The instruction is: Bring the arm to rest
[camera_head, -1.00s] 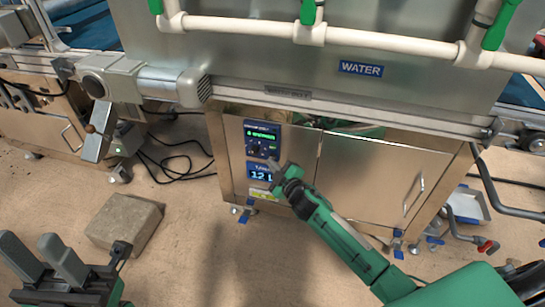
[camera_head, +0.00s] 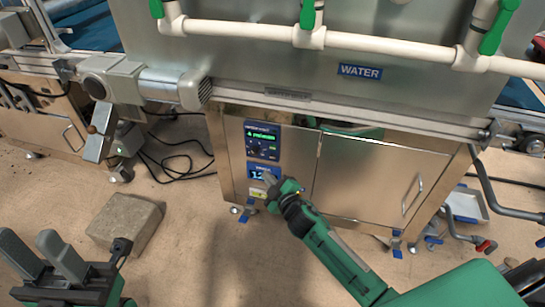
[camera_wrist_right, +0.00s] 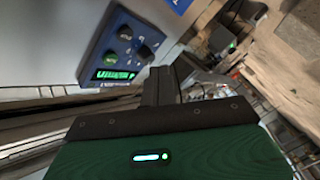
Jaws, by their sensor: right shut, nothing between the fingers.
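My right gripper (camera_head: 268,179) is shut and empty in front of the metal cabinet. It covers part of the lower blue display (camera_head: 256,173). In the right wrist view its dark fingers (camera_wrist_right: 160,86) are together, with the blue control panel (camera_wrist_right: 122,48) to their upper left. That panel (camera_head: 262,141) also shows in the head view, just above the gripper, with a lit green line and knobs. A small gap to the panel seems to show, but its size is hard to tell. My left gripper (camera_head: 40,258) is at the lower left, its two grey fingers apart and empty.
The steel cabinet (camera_head: 365,180) has a door and handle on the right. White pipes (camera_head: 385,45) with green valves run above it. A stone-like block (camera_head: 125,222) lies on the floor at left, near black cables (camera_head: 180,160). Open floor lies in front.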

